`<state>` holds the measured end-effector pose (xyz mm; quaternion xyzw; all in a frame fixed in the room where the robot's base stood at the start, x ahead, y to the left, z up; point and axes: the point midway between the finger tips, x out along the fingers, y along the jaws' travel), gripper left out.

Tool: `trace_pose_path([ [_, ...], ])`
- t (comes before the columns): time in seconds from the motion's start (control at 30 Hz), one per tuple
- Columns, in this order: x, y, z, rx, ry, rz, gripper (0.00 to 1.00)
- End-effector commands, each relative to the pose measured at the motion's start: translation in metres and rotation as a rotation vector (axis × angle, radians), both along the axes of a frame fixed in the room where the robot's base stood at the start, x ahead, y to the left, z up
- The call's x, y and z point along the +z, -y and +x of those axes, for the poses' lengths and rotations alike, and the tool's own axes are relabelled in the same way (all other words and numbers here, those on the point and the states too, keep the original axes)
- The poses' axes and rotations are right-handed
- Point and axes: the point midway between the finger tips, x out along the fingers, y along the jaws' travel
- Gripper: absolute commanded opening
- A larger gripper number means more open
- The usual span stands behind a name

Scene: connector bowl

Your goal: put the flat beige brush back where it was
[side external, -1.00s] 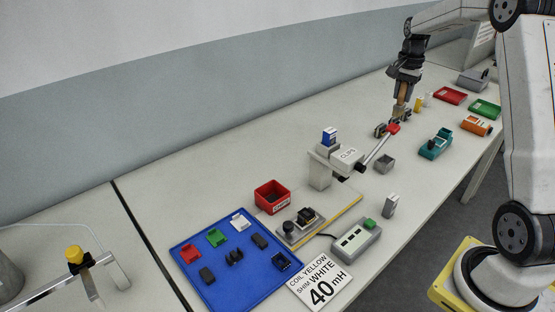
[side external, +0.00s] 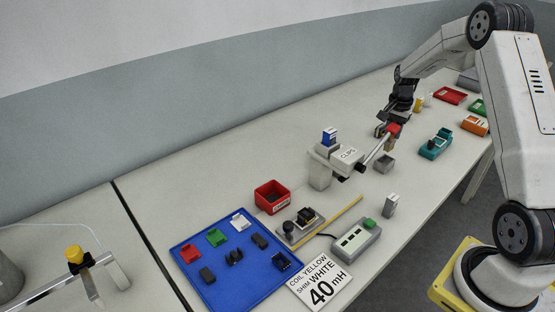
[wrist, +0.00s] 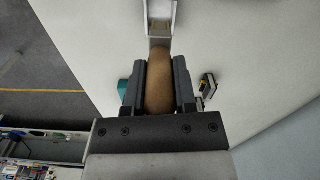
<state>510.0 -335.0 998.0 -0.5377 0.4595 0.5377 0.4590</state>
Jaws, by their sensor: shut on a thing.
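My gripper (wrist: 160,88) is shut on the flat beige brush (wrist: 159,85), whose tan handle fills the space between the two dark fingers. In the side external view my gripper (side external: 391,118) holds the brush (side external: 389,146) pointing down, and a small tan part shows behind the red-ended bar. A small grey square cup (side external: 385,164) stands just below the brush there. In the wrist view a light box-shaped opening (wrist: 171,8) lies beyond the brush end. I cannot tell whether the brush tip is above the cup or inside its rim.
The red-ended bar (side external: 377,149) runs from the CLIPS stand (side external: 320,172) close by my gripper. A teal holder (side external: 435,146) stands to the right, with orange, green and red trays (side external: 450,95) beyond. A blue tray (side external: 213,286) lies at the front left.

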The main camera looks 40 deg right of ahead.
Motion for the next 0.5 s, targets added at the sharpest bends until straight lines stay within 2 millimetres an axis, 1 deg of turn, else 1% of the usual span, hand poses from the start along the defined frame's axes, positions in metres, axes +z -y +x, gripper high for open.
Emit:
trace_pose_path([
  [0.03,-0.008,0.0,0.0,0.0,-0.001,0.002,0.0],
  [0.1,-0.018,0.0,0.0,0.0,-0.002,0.002,0.0],
  [0.2,-0.027,0.0,0.0,0.0,0.0,0.0,0.0],
  [0.3,-0.031,0.0,0.0,0.0,0.0,0.0,0.0],
  [0.5,-0.034,0.0,0.0,0.0,0.0,0.0,0.0],
])
